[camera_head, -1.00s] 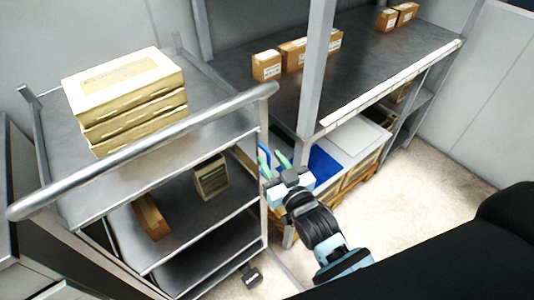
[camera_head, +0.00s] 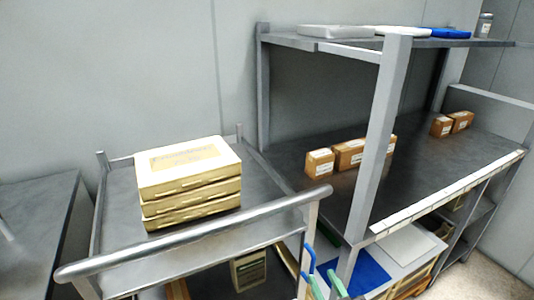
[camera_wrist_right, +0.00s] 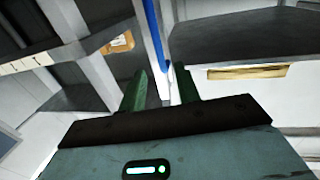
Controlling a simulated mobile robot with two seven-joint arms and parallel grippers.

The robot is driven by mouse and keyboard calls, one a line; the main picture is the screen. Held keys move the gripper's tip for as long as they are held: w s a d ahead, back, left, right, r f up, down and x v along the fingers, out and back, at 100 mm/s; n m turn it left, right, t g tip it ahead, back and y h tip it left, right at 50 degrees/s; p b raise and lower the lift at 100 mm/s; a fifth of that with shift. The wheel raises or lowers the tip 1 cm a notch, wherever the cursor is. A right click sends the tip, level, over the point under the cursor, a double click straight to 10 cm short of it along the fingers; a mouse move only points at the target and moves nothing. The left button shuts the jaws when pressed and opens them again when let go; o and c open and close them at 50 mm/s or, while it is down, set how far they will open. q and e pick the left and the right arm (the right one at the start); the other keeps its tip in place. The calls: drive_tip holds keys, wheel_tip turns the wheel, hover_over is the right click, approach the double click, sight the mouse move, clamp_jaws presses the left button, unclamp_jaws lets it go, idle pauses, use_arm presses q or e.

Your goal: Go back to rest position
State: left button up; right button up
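My right gripper (camera_head: 326,284) shows at the bottom of the head view, beside the right front post of the cart. Its green fingers also show in the right wrist view (camera_wrist_right: 160,90). They stand apart, and I see nothing clamped between them. A thin blue piece (camera_head: 308,258) is close to the fingertips in the head view. In the wrist view a blue strip (camera_wrist_right: 154,35) rises beyond the gap; I cannot tell what it belongs to. My left gripper is not in view.
A metal cart (camera_head: 125,210) with a rounded handle bar (camera_head: 200,235) bears stacked cream boxes (camera_head: 190,180). A grey shelf (camera_head: 440,175) with small brown boxes (camera_head: 350,153) stands at the right. A grey table (camera_head: 35,215) is at the left. Some floor (camera_head: 500,270) shows at lower right.

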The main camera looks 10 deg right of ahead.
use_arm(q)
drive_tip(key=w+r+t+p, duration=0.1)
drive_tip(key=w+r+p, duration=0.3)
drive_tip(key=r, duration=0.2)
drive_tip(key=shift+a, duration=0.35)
use_arm(e)
drive_tip(key=s+d+f+g, duration=0.1)
drive_tip(key=s+f+g, duration=0.2)
drive_tip(key=s+f, duration=0.3)
drive_tip(key=s+d+f+g, duration=0.1)
drive_tip(key=s+f+g, duration=0.2)
drive_tip(key=s, duration=1)
drive_tip(key=s+d+f+g, duration=0.1)
drive_tip(key=s+f+g, duration=0.2)
drive_tip(key=s+f, duration=0.6)
drive_tip(key=shift+s+d+h, duration=0.15)
drive_tip(key=shift+s+h, duration=0.15)
drive_tip(key=shift+s, duration=0.45)
